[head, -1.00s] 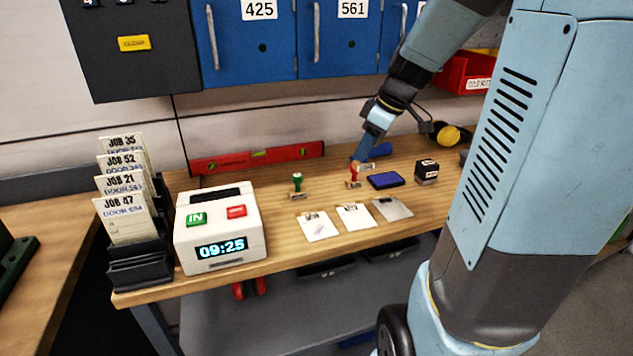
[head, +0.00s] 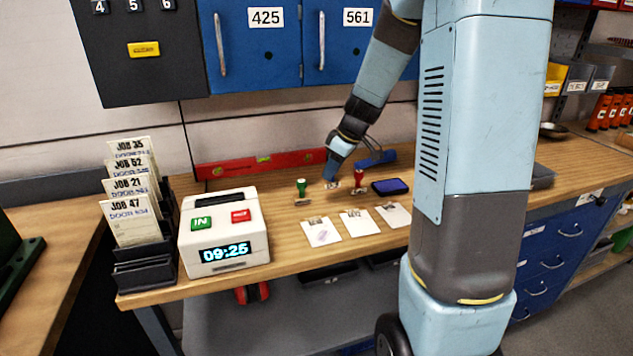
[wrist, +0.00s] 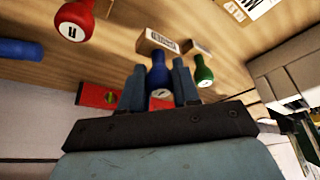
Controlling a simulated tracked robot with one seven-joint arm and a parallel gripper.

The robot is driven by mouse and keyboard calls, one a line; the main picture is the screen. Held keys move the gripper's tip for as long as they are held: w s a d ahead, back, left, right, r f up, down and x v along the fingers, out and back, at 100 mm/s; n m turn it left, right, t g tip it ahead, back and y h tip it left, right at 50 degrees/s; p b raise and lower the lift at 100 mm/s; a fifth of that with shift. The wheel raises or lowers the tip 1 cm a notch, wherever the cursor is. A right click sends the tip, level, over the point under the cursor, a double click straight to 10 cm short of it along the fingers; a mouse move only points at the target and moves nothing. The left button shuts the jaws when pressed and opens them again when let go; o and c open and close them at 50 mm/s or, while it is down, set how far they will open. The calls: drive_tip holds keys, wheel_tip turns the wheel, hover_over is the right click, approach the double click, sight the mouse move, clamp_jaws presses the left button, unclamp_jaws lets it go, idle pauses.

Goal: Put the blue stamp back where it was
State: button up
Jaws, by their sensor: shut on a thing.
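My gripper (head: 333,177) is shut on the blue stamp, whose blue handle (wrist: 160,78) shows between the two fingers in the wrist view. Its wooden label block (head: 332,186) points down to the bench, between the green stamp (head: 301,187) and the red stamp (head: 359,178). I cannot tell whether the block touches the bench. In the wrist view the green stamp (wrist: 204,72) is just right of the fingers. The red stamp (wrist: 75,20) is farther off at the upper left.
A blue ink pad (head: 390,187) lies right of the red stamp. Several cards (head: 321,232) lie in front. A red spirit level (head: 262,164) lies behind. The time clock (head: 223,232) stands left. Bare wood lies between the clock and the green stamp.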

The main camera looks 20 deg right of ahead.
drive_tip(key=shift+w+a+f, duration=0.1)
drive_tip(key=shift+w+f, duration=0.05)
drive_tip(key=shift+f, duration=1.6)
drive_tip(key=shift+f, duration=0.1)
drive_tip(key=o, duration=0.9)
drive_tip(key=shift+c, duration=0.2)
